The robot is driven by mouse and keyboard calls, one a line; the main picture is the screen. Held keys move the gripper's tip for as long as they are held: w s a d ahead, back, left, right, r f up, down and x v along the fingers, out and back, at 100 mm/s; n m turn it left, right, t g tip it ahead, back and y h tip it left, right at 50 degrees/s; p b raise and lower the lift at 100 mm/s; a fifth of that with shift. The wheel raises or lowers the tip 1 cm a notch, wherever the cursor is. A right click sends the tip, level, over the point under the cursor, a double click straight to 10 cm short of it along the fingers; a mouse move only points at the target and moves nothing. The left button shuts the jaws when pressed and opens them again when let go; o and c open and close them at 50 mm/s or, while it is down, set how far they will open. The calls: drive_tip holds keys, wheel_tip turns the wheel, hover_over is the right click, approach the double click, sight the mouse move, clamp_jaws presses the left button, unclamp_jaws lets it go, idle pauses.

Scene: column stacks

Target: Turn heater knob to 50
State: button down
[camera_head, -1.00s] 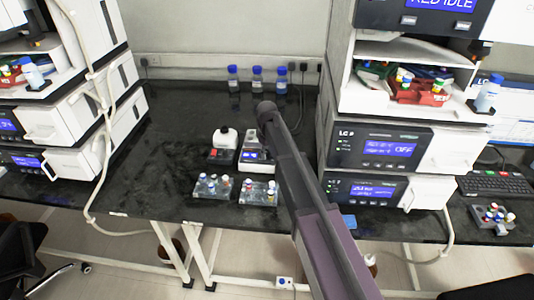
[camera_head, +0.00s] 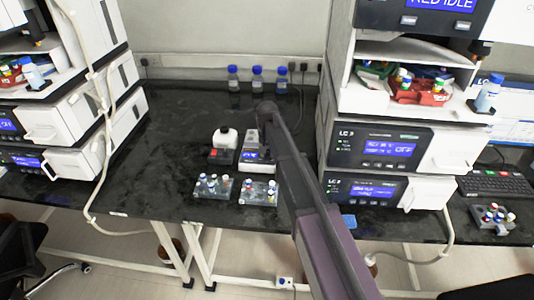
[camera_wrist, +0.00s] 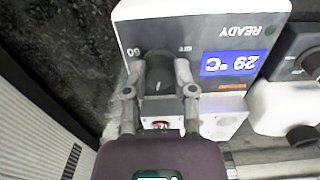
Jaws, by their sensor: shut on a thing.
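The heater (camera_head: 256,155) is a small white device on the black bench in the head view, partly covered by my arm. In the wrist view the heater (camera_wrist: 205,20) appears upside down, with a blue display (camera_wrist: 229,63) reading 29 °C and the word READY. Its dark round knob (camera_wrist: 157,72) has a white pointer mark, with OFF and what looks like 60 printed near it. My gripper (camera_wrist: 160,78) has one finger on each side of the knob and is shut on it. In the head view my gripper is mostly hidden by my arm.
Two vial racks, left (camera_head: 213,187) and right (camera_head: 259,193), sit in front. Blue-capped bottles (camera_head: 257,78) line the back wall. LC instruments (camera_head: 375,146) stand at right. The bench is clear at left.

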drive_tip(key=m, duration=0.4)
drive_tip(key=shift+s+m, duration=0.1)
drive_tip(key=shift+m, duration=2.2)
drive_tip(key=shift+c, duration=2.2)
unclamp_jaws()
drive_tip(key=shift+n, duration=0.4)
